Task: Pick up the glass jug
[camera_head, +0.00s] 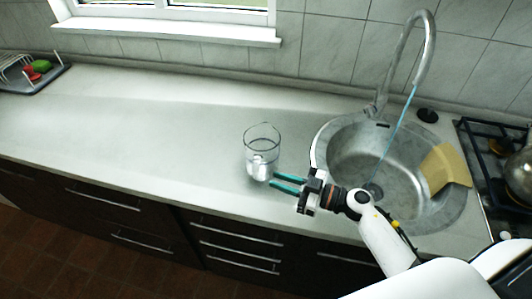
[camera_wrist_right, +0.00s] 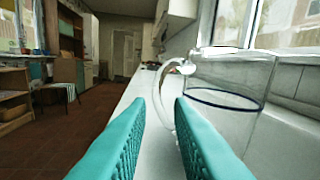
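The clear glass jug (camera_head: 262,152) stands upright on the pale countertop, left of the sink. In the right wrist view the jug (camera_wrist_right: 238,90) fills the right side, with its curved handle (camera_wrist_right: 161,85) facing my fingers. My right gripper (camera_head: 273,180) is open, with teal fingers pointing left at the jug's lower right side. In the wrist view the gap between the fingertips (camera_wrist_right: 160,108) lines up with the handle. I cannot tell whether the handle is between the fingers or just beyond them. My left gripper is out of view.
A round metal sink (camera_head: 345,160) with a tall tap (camera_head: 429,45) lies right of the jug, with a tan board (camera_head: 445,168) at its right side. A stove (camera_head: 495,150) is at far right, a dish rack (camera_head: 30,75) at far left. The counter left of the jug is clear.

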